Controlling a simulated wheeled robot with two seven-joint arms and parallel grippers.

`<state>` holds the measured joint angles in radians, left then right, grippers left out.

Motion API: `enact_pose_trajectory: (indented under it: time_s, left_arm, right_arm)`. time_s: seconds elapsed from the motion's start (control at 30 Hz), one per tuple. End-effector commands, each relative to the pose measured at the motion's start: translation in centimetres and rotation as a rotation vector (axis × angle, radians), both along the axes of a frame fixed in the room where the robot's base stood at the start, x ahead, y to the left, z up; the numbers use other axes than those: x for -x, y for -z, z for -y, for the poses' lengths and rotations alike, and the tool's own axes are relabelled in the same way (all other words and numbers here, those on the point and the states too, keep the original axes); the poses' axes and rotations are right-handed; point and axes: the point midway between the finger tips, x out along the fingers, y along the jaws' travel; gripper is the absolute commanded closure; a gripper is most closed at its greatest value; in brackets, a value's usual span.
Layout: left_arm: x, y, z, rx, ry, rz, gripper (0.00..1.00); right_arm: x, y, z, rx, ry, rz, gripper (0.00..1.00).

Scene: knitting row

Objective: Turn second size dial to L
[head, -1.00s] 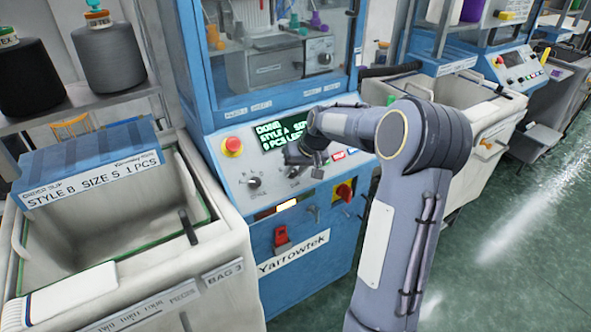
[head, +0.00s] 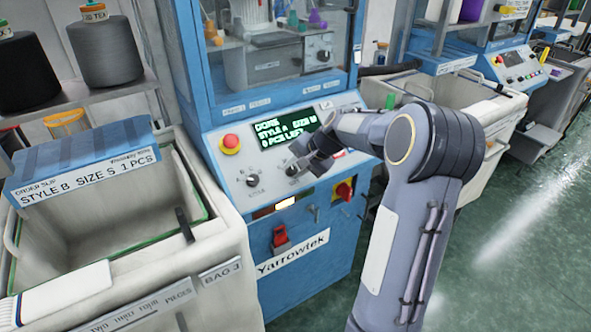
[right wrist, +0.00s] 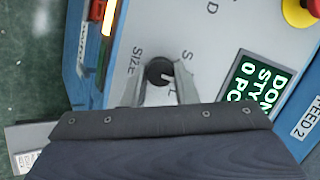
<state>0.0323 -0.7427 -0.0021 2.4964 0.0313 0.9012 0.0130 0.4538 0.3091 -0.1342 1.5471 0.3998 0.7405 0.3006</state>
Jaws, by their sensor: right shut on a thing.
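The size dial (right wrist: 158,71) is a round black knob with a white pointer on the machine's white panel. My right gripper (right wrist: 160,80) is shut on it, one finger on each side. In the right wrist view the pointer aims right and slightly down, between the letters S and L. Any letter between them is hidden by a finger. In the head view the right gripper (head: 308,170) is over the dial and partly hides it. The green display (head: 285,132) reads DONE, STYLE A, SIZE, apparently M, and 0 PCS LEFT. My left gripper is not in view.
Another dial (head: 252,180) sits left of the held one, below a red stop button (head: 230,144). The open bin (head: 115,235) stands left, with an order slip reading STYLE B, SIZE S, 1 PCS.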

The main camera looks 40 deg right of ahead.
Motion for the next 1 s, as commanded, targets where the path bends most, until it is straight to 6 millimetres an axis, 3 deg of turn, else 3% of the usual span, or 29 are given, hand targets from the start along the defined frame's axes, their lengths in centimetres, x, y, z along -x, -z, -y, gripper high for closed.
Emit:
enact_pose_trajectory:
  time_s: [0.5,1.0]
  left_arm:
    - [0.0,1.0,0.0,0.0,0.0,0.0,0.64]
    - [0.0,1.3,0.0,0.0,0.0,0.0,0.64]
  right_arm:
    - [0.3,0.2,0.0,-0.288,0.37,0.033,0.97]
    - [0.3,0.2,0.0,-0.44,0.564,0.05,0.97]
